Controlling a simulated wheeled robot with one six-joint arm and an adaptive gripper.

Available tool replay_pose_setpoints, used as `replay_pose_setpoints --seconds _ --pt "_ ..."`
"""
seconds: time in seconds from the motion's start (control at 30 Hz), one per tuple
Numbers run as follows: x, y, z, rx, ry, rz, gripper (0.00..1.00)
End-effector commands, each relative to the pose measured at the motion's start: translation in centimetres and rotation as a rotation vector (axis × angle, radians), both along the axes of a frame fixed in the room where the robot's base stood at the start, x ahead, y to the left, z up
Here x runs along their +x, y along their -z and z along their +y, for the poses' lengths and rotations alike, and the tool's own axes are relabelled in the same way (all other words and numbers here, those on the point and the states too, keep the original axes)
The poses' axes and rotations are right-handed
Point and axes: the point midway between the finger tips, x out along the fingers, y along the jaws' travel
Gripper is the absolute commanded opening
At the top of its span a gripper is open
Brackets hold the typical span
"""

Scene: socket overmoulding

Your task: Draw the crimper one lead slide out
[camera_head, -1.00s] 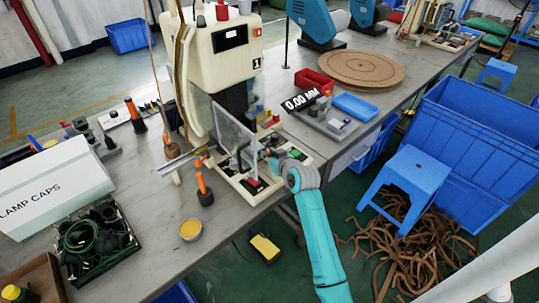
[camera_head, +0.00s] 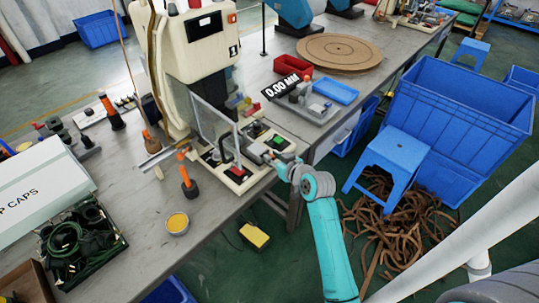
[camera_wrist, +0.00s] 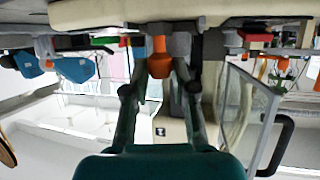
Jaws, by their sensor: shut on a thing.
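Crimper one (camera_head: 200,55), a cream machine marked 1, stands on the bench with its cream base at the bench's front edge. The grey lead slide (camera_head: 258,150) shows at the right side of that base, sticking out towards my arm. My gripper (camera_head: 273,162) is at its outer end, partly hidden by my turquoise wrist. In the wrist view my gripper (camera_wrist: 160,68) is shut on an orange knob (camera_wrist: 160,56) with a grey collar, which I take for the slide's handle. The slide's inner end cannot be made out.
A clear guard (camera_wrist: 238,105) with a black handle stands close beside my fingers. Red and green buttons (camera_head: 277,141) are on the base. A blue stool (camera_head: 395,155) and crate (camera_head: 460,105) stand right of my arm. A yellow-topped tin (camera_head: 177,223) sits on the bench.

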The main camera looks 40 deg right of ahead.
Motion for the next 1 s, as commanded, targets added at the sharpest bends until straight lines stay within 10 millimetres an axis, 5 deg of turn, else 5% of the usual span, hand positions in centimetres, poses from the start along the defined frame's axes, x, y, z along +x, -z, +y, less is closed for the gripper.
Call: replay_pose_setpoints --seconds 0.13,0.17,0.27,0.67,1.0 --pt "-0.2 0.2 -0.1 0.0 0.003 0.006 0.0" --pt "-0.3 0.2 -0.1 0.0 0.004 0.006 0.28" --pt "-0.2 0.2 -0.1 0.0 0.004 0.006 0.51" --pt "-0.6 0.0 0.1 0.001 0.003 0.004 0.51" --pt "-6.0 -2.3 1.2 0.001 0.005 0.004 0.51"
